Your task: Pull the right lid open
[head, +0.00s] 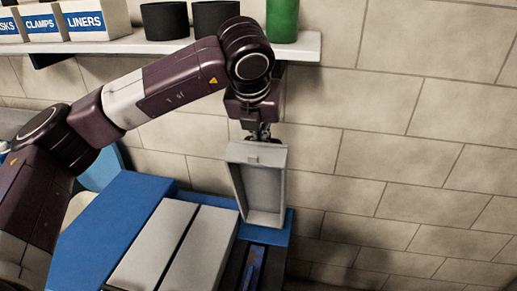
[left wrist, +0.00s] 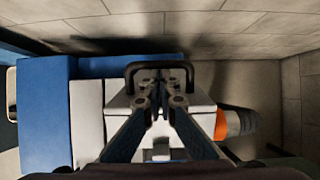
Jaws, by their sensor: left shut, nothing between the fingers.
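The right lid (head: 262,188) is a light grey shallow panel standing raised, steeply tilted, at the right end of the blue box (head: 132,200). Its hollow inner side faces the head camera. My left gripper (head: 262,133) is at the lid's upper edge, with its fingers partly hidden there. In the left wrist view, the shut fingers (left wrist: 160,82) are in front of the lid (left wrist: 202,100), within the outline of its black handle (left wrist: 189,70). I cannot tell whether they touch the handle. Nothing shows between them. My right gripper is not in view.
Two other grey lids (head: 152,246) lie flat on the box. A dark compartment with a blue item (head: 253,268) lies open below the raised lid. A shelf (head: 305,48) with labelled bins, dark cups and a green container (head: 282,18) is above. A tiled wall stands behind.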

